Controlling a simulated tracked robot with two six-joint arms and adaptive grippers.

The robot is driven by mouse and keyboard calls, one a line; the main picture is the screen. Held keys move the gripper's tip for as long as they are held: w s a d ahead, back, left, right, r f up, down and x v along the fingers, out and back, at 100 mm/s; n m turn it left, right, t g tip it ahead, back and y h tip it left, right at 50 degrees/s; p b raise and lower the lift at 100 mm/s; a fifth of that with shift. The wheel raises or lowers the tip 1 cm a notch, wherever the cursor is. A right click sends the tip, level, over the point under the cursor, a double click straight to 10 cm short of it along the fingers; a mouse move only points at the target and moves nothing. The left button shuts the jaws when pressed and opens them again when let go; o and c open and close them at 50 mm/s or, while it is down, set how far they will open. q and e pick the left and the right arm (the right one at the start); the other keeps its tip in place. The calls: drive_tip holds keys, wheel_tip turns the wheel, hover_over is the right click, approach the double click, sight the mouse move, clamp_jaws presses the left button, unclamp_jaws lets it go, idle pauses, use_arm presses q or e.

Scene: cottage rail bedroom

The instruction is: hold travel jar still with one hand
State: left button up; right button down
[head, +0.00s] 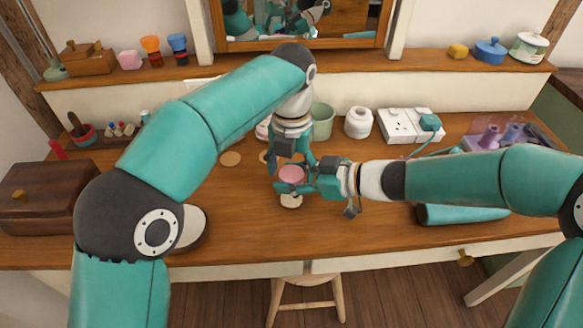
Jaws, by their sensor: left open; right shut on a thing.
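The travel jar appears to be the small round thing with a pink top (291,174) near the middle of the wooden table. My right gripper (300,183) comes in from the right and is shut on it, with its fingers at the jar's side. My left gripper (290,160) points down from above, just behind the jar, and is open. Its fingers partly overlap the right gripper in the head view, so I cannot tell whether it touches the jar. A pale round disc (291,201) shows just in front of and below the jar.
A green cup (321,121), a white pot (358,122) and a socket block (407,125) stand behind. A brown wooden box (40,195) is at the left and a teal roll (462,214) at the right. The table's front middle is mostly clear. A stool (307,305) stands in front.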

use_arm(q)
drive_tip(key=shift+c, duration=0.4)
drive_tip(key=c, duration=1.1)
drive_tip(key=n, duration=0.3)
drive_tip(key=shift+n, duration=0.3)
drive_tip(key=o, duration=1.3)
drive_tip(key=shift+c, duration=0.2)
